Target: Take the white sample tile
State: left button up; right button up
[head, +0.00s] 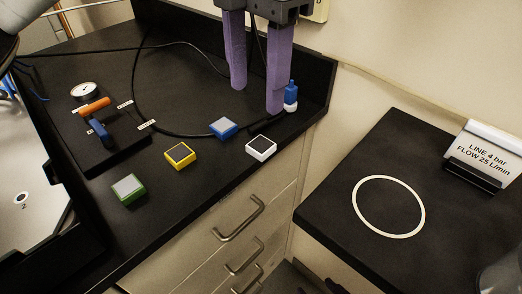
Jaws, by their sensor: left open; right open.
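The white sample tile (261,148), a small white block with a dark top, lies on the black counter near its front right edge. My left gripper (256,99) comes down from the top with two purple fingers spread apart and nothing between them. In the picture its fingertips are just above and behind the white tile, apart from it. My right gripper is not clearly in view.
Blue (223,128), yellow (180,155) and green (128,189) tiles lie to the left. A blue bottle (291,94) stands by the right finger. A black cable (135,95) crosses the counter. A side table (330,205) carries a white ring (389,236) and a sign (484,152).

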pick_arm(q)
jog(key=n, duration=0.1)
send_over(261, 144)
jog(key=f, duration=0.4)
jog(key=shift+a+f+b, duration=0.3)
jog(key=shift+f, duration=0.05)
jog(key=f, duration=0.5)
jog(key=shift+d+f, duration=0.3)
jog(key=c, duration=1.1)
